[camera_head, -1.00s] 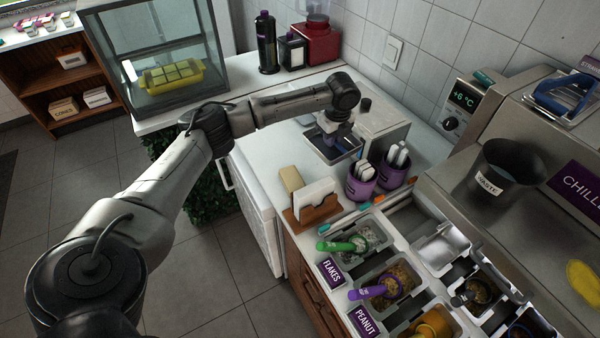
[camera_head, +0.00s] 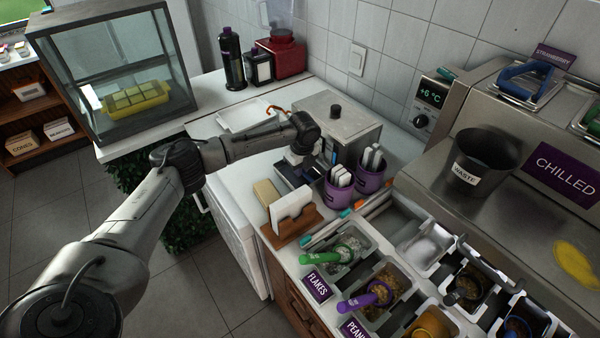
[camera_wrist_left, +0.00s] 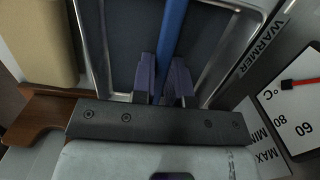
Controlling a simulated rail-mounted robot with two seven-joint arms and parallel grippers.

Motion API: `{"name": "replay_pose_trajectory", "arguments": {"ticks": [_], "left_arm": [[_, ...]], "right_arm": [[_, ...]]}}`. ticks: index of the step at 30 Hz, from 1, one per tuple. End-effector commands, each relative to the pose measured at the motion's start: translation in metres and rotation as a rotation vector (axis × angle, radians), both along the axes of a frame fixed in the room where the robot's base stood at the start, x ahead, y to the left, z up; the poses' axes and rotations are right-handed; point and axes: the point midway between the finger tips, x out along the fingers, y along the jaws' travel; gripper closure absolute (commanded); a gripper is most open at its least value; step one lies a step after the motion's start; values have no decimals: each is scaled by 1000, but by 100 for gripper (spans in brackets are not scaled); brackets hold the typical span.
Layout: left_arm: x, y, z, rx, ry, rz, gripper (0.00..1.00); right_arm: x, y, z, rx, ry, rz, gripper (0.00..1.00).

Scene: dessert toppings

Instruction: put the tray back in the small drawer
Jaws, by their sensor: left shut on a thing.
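A metal-rimmed tray with a dark inside (camera_wrist_left: 210,75) fills the upper wrist view. A blue handle bar (camera_wrist_left: 172,30) runs across it. My left gripper (camera_wrist_left: 164,92) is shut on the blue bar. In the head view the tray (camera_head: 285,176) is mostly hidden under my left gripper (camera_head: 296,160), over the counter in front of the metal warmer. I cannot tell whether it touches the counter. Wooden drawer fronts (camera_head: 288,292) show below the counter; which one is the small drawer I cannot tell. My right gripper is not in view.
The warmer (camera_head: 345,130) stands behind the tray. Purple cups (camera_head: 338,196) stand close to its right, and a wooden napkin holder (camera_head: 290,228) in front. A white shallow tray (camera_head: 245,114) lies at the back. Topping bins (camera_head: 345,250) fill the front right.

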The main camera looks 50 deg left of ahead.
Motion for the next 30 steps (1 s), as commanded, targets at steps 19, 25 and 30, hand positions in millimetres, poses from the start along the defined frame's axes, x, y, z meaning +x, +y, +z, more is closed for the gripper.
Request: {"name": "replay_pose_trajectory", "arguments": {"ticks": [19, 25, 30], "left_arm": [[0, 0, -17, 1, 0, 0, 75], [0, 0, -17, 0, 0, 0, 60], [0, 0, -17, 0, 0, 0, 60]], "right_arm": [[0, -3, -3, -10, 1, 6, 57], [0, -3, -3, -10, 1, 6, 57], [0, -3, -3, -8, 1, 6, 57]]}}
